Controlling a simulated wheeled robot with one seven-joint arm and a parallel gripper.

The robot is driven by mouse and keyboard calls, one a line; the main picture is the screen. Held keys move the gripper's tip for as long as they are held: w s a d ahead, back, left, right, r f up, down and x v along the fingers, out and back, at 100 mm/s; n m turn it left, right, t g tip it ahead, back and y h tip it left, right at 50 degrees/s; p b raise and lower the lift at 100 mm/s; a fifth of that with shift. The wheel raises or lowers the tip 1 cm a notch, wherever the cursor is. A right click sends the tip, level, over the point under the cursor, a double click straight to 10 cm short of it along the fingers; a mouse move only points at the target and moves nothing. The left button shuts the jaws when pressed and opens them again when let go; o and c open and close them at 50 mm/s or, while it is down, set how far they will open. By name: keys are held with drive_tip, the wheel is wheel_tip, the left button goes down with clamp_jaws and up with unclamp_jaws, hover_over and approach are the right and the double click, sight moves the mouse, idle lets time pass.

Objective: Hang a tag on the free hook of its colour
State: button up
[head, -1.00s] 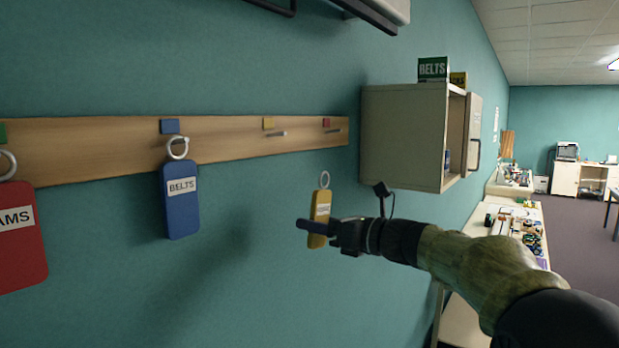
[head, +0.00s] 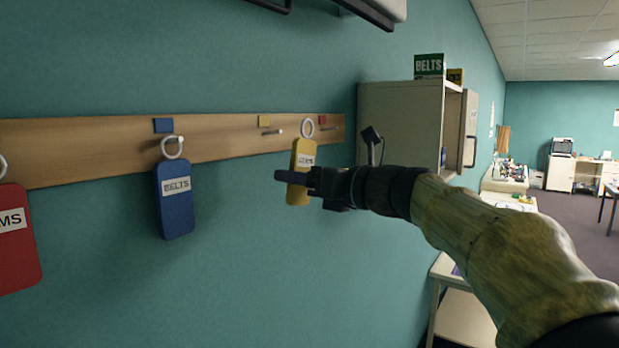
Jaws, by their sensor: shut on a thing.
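My gripper (head: 298,178) is shut on a yellow tag (head: 303,154) with a white label and a ring at its top. The tag hangs upright in front of the wall, its ring near the height of the hook board (head: 222,138). In the picture the ring is between the hook under the yellow square (head: 264,121) and the hook under the red square (head: 323,119). The yellow square's hook (head: 272,133) is bare. A blue tag (head: 175,200) hangs on the hook under the blue square (head: 163,125). A red tag (head: 16,240) is cut by the left edge.
A dark-framed fixture (head: 368,12) is above. Tables stand at the right.

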sight(251, 178)
drive_tip(key=shift+f+p+x, duration=0.15)
drive_tip(key=shift+p+x, duration=0.3)
drive_tip(key=shift+x, duration=1.55)
drive_tip(key=shift+f+p+x, duration=0.15)
drive_tip(key=shift+p+x, duration=0.25)
drive_tip(key=shift+x, duration=1.55)
drive_tip(key=shift+w+a+f, duration=0.45)
drive_tip(key=shift+f, duration=0.05)
drive_tip(key=o, duration=0.9)
drive_tip(key=shift+c, duration=0.2)
